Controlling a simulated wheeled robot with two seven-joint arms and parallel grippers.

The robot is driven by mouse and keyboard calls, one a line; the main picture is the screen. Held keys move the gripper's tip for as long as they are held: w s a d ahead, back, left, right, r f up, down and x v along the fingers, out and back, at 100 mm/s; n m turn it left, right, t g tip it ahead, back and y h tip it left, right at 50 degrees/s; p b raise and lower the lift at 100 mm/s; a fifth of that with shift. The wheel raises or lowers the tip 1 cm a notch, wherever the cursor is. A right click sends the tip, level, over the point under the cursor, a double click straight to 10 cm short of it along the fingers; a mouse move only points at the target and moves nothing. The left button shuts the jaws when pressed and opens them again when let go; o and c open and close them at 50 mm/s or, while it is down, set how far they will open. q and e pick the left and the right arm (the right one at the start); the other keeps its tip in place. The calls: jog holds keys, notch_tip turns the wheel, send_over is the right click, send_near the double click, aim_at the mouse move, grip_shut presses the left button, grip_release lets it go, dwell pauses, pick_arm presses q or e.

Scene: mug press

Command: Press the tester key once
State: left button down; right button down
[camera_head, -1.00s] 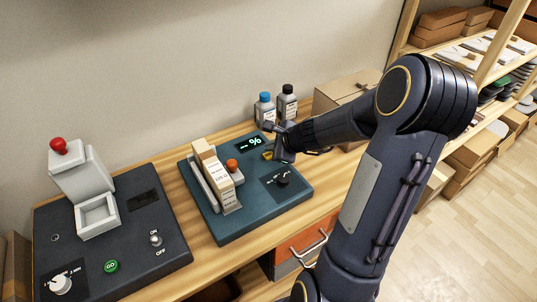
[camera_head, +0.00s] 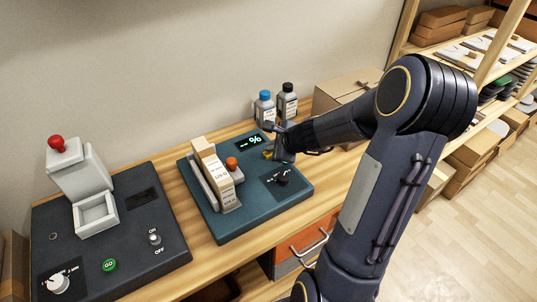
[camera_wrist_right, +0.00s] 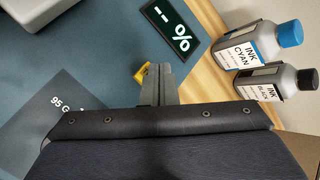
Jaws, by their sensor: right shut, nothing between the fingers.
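The tester is a blue-teal flat unit (camera_head: 235,222) on the wooden bench, with a dark display (camera_head: 248,141) that reads "-- %"; the display also shows in the right wrist view (camera_wrist_right: 170,28). A small yellow key (camera_wrist_right: 141,76) shows beside my right fingertips; in the head view only a bit of yellow (camera_head: 267,155) shows. My right gripper (camera_head: 279,150) is shut and empty, pointing down at the tester's back right. Its fingers (camera_wrist_right: 157,82) partly cover the key in the wrist view. I cannot tell whether they touch it. My left gripper is not in view.
The tester carries a cradle with pale labelled boxes (camera_head: 212,165), an orange knob (camera_head: 231,163) and a dark dial (camera_head: 283,176). Cyan (camera_head: 264,108) and black (camera_head: 287,103) ink bottles stand close behind the gripper. A dark press unit (camera_head: 155,262) is at left. A carton (camera_head: 340,95) stands behind my arm.

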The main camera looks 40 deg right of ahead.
jog(key=shift+f+b, duration=0.5)
jog(key=shift+f, duration=0.05)
dwell(0.7)
jog(key=shift+r, duration=0.1)
jog(key=shift+r+p, duration=0.8)
jog(key=shift+r, duration=0.05)
notch_tip(320, 180, up, 5)
jog(key=p, duration=0.4)
jog(key=shift+p, duration=0.4)
dwell(0.5)
